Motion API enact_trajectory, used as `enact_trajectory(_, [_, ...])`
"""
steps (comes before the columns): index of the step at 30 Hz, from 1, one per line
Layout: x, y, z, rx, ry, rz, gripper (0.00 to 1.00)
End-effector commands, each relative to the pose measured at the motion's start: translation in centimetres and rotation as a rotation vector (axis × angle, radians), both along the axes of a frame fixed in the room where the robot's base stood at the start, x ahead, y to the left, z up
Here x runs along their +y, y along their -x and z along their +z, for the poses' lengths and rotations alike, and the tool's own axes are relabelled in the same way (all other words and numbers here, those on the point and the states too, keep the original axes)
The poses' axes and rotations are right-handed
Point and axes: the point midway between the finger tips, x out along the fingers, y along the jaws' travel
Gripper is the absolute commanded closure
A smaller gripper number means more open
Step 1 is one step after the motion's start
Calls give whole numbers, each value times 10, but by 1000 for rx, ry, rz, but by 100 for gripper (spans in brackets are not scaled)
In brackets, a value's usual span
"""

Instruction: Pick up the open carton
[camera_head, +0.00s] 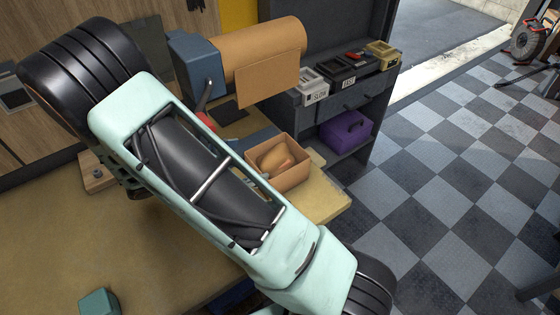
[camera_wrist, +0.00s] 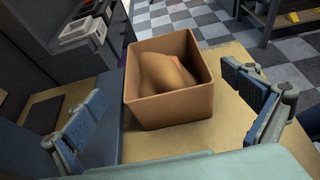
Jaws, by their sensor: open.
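The open carton (camera_head: 290,180) is a brown box without a lid. It stands upright near the right end of the workbench (camera_head: 180,262), and a rounded tan-brown object (camera_head: 275,160) lies inside it. In the wrist view the carton (camera_wrist: 168,112) sits ahead, between the two fingers of my gripper (camera_wrist: 178,122). The fingers are spread wide, one on each side, and appear apart from the carton walls. In the head view my arm covers the left part of the scene and my gripper's fingertips cannot be made out.
A blue machine (camera_head: 195,65) with a brown paper roll (camera_head: 275,50) stands behind the carton. Labelled bins (camera_head: 345,75) top a dark shelf, with a purple case (camera_head: 346,131) below. A teal block (camera_head: 99,303) is at the bench front. Checkered floor lies open to the right.

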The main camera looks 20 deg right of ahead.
Motion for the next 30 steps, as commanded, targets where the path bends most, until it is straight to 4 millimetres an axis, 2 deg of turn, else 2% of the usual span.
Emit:
enact_trajectory(3, [-20,-2,-7,2,4,-4,0])
enact_trajectory(6, [-32,-5,-13,0,1,-4,0])
enact_trajectory(13, [-50,-8,-20,0,0,-5,0])
enact_trajectory(21, [-84,-13,-36,0,-2,-4,0])
enact_trajectory(30, [-89,-15,-38,-3,-3,-2,0])
